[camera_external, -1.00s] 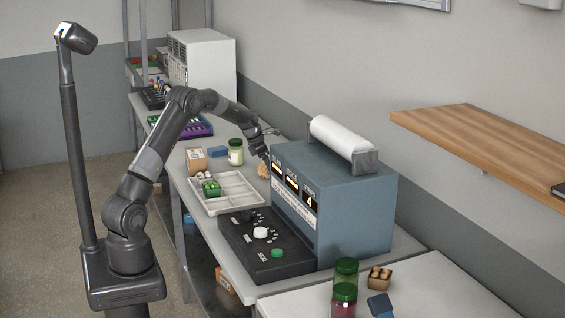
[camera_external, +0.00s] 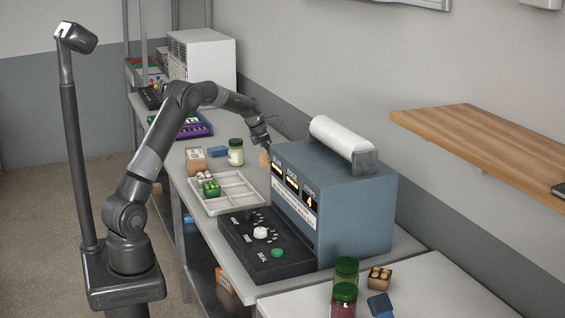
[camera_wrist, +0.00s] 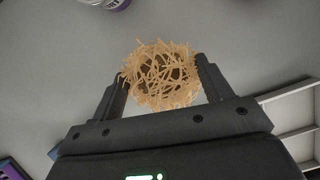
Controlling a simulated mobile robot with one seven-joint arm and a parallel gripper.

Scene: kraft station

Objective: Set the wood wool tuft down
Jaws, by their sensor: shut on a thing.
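The wood wool tuft (camera_wrist: 160,75) is a round, straw-coloured tangle of strands with a darker middle. In the wrist view it sits between the two fingers of my gripper (camera_wrist: 160,82), which is shut on it. In the external view the tuft (camera_external: 264,158) hangs at the tip of my gripper (camera_external: 265,148), beside the left end of the blue-grey machine (camera_external: 345,215). It appears to be above the bench, though the exact gap below it is hard to tell.
A divided white tray (camera_external: 222,204) holding green and pale items lies in front. A green-lidded jar (camera_external: 236,153) and a cardboard box (camera_external: 196,160) stand left of the tuft. A black control panel (camera_external: 268,262) fronts the machine.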

